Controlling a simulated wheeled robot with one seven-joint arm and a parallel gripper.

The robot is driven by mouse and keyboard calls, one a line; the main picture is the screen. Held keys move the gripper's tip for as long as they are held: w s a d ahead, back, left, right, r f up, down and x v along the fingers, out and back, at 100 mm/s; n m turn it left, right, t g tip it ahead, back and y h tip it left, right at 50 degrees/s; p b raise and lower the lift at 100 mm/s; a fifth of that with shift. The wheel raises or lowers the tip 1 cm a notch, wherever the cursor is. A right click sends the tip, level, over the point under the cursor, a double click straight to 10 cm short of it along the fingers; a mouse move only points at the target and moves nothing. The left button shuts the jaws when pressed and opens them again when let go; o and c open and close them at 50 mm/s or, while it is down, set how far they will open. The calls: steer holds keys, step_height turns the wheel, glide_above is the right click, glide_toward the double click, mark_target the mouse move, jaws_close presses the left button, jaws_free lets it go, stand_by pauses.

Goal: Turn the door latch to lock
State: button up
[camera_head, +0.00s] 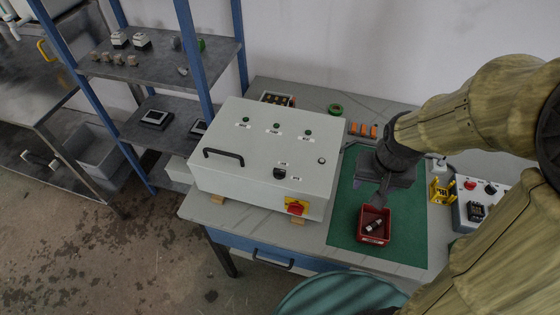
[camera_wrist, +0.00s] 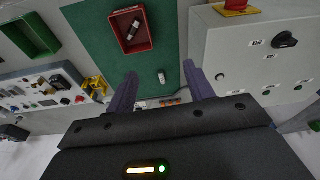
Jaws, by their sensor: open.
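A light grey control cabinet (camera_head: 235,165) lies on the bench with its door facing up. A small round fitting, perhaps the door latch (camera_head: 321,160), sits near the door's right edge; it also shows in the wrist view (camera_wrist: 220,77). Its turned position is too small to tell. A black knob (camera_head: 279,173) and a red-and-yellow switch (camera_head: 296,207) are near the door's front right. My gripper (camera_wrist: 160,70) is open and empty, pointing down over the green mat, right of the cabinet and apart from it. In the head view my gripper (camera_head: 380,192) is seen edge-on.
A red bin (camera_head: 387,226) holding a dark cylindrical part stands on the green mat (camera_head: 345,215) near my gripper. A black handle (camera_head: 224,152) rises from the door's left side. A yellow bracket (camera_head: 441,191) and a control box (camera_head: 468,212) stand at the right.

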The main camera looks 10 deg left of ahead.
steer(key=w+a+r+g+p, duration=0.1)
steer(key=w+a+r+p, duration=0.25)
steer(key=a, duration=0.35)
steer(key=w+a+r+p, duration=0.2)
steer(key=a+r, duration=0.3)
steer(key=a, duration=0.1)
step_height(320, 180, up, 3)
steer(key=m+g+p, duration=0.1)
steer(key=p, duration=0.1)
glide_above(279, 170)
steer(key=shift+f, duration=0.1)
steer(key=shift+f, duration=0.1)
step_height(279, 170, down, 17)
steer(key=p, duration=0.4)
steer(key=shift+f, duration=0.15)
steer(key=c, duration=1)
